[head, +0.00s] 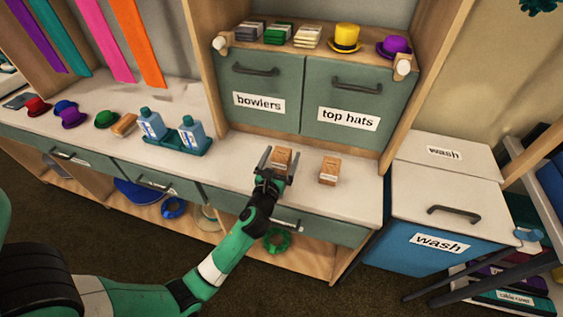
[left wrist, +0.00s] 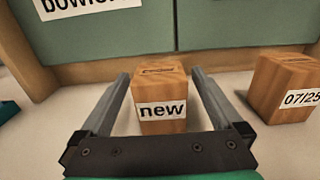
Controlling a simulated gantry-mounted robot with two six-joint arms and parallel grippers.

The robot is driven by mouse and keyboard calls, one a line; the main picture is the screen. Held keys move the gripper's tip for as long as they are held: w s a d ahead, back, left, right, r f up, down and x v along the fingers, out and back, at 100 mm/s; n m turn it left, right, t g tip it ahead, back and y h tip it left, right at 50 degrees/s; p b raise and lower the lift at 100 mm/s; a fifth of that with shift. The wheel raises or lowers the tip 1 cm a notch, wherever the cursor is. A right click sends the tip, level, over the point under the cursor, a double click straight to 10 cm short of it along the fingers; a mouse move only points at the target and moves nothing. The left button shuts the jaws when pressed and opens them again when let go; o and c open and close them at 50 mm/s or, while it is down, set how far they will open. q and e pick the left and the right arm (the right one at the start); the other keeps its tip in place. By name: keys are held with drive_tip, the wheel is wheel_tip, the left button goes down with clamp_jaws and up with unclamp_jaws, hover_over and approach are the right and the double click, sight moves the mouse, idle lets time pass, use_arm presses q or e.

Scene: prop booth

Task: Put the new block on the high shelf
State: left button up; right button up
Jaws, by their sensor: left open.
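The new block (head: 281,158) is a small wooden block on the white counter, below the cabinet doors. In the left wrist view the block (left wrist: 161,98) carries a white label reading "new". My left gripper (head: 277,162) is open, with one finger on each side of the block; I cannot tell whether either finger touches it. The high shelf (head: 290,47) above the green doors holds stacked bundles, a yellow top hat (head: 346,36) and a purple hat (head: 393,46). My right gripper is not in view.
A second wooden block (head: 329,171), labelled "07/25" in the left wrist view (left wrist: 284,90), stands to the right. Doors labelled "bowlers" (head: 259,84) and "top hats" (head: 349,98) are shut. Blue bottles stand on a green tray (head: 178,145) at left. A wash bin (head: 440,220) stands right.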

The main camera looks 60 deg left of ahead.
sight(280, 154)
use_arm(q)
clamp_jaws()
drive_tip(key=shift+r+p, duration=0.5)
drive_tip(key=r+p, duration=0.4)
drive_tip(key=shift+s+d+r, duration=0.2)
drive_tip(key=shift+s+d, duration=0.05)
drive_tip(key=shift+s, duration=0.15)
drive_tip(key=s+d+r+p, duration=0.6)
drive_tip(key=s+r+p, duration=0.1)
drive_tip(key=s, duration=0.4)
drive_tip(key=shift+s+r+p, duration=0.3)
drive_tip(key=shift+s, duration=0.05)
